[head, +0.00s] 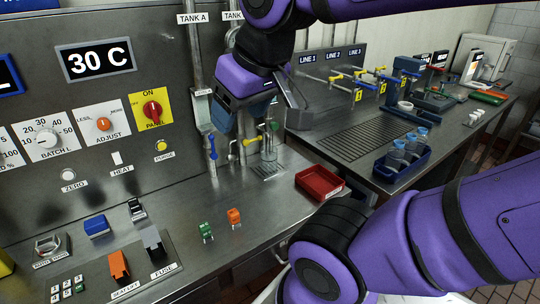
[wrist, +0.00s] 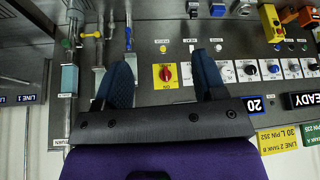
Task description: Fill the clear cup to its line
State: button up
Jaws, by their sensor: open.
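A clear cup (head: 268,146) appears to stand on the small drain grate (head: 268,170) at the back of the steel counter. Its line and any liquid level are too small to tell. A blue valve handle (head: 212,150) and a yellow valve handle (head: 250,142) sit on pipes left of the cup; they also show at upper left in the wrist view, blue (wrist: 128,38) and yellow (wrist: 92,35). My gripper (head: 243,112) is open and empty, in front of the pipes and above the counter. Its two blue fingers show spread apart in the wrist view (wrist: 163,82).
A control panel with a red knob on a yellow plate (head: 152,110) and a 30 C display (head: 95,59) stands at left. A red tray (head: 319,183) lies right of the drain. Small green (head: 206,230) and orange (head: 234,216) parts stand on the counter.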

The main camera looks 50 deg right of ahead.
grip_shut()
dwell(1.4)
